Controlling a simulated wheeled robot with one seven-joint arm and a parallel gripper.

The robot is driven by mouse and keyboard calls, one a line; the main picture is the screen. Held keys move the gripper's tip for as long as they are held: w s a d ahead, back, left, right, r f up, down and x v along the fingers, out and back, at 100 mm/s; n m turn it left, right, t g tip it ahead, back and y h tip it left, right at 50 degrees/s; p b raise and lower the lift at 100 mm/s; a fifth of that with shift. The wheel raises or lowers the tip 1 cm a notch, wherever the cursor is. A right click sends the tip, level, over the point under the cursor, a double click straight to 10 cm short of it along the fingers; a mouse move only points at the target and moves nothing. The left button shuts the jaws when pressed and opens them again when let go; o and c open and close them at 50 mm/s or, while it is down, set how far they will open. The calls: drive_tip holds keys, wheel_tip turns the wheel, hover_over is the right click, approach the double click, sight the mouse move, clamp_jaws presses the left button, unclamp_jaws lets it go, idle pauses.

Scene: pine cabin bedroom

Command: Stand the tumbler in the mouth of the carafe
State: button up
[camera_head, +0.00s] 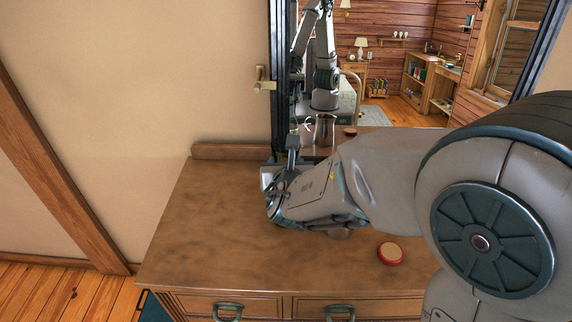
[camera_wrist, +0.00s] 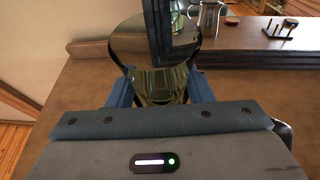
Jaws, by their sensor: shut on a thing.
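My gripper (camera_head: 270,183) is at the back left of the dresser top, near the mirror's left post. In the wrist view its two blue fingers (camera_wrist: 160,90) are shut on an olive, see-through glass piece, which I take to be the tumbler (camera_wrist: 160,82). A wide, shiny rounded glass shape (camera_wrist: 130,42) shows just past the fingers. I cannot tell whether it is part of the tumbler or the carafe. A dark upright bar crosses it. In the head view my gripper and arm hide the held glass, and I cannot make out the carafe.
The wooden dresser top (camera_head: 215,225) is clear at the front left. A red round tin (camera_head: 390,253) lies at the right, beside my arm. The mirror (camera_head: 400,70) stands along the back and reflects a metal mug (camera_head: 323,130); the wrist view also shows a small wooden rack (camera_wrist: 281,28).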

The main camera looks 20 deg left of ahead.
drive_tip(key=shift+s+d+f+g, duration=0.1)
drive_tip(key=shift+s+f+g, duration=0.05)
drive_tip(key=shift+f, duration=0.4)
drive_tip(key=shift+s+d+f+g, duration=0.1)
drive_tip(key=shift+s+f+g, duration=0.05)
drive_tip(key=shift+f, duration=0.35)
drive_tip(key=shift+a+r+p, duration=0.1)
drive_tip(key=shift+r+p, duration=0.35)
drive_tip(key=shift+r, duration=0.1)
drive_tip(key=shift+f+b, duration=0.8)
drive_tip(key=shift+b, duration=0.5)
drive_tip(key=o, duration=0.8)
drive_tip(key=shift+w+a, duration=0.1)
drive_tip(key=shift+w, duration=0.05)
drive_tip(key=shift+r, duration=0.25)
drive_tip(key=shift+r, duration=0.1)
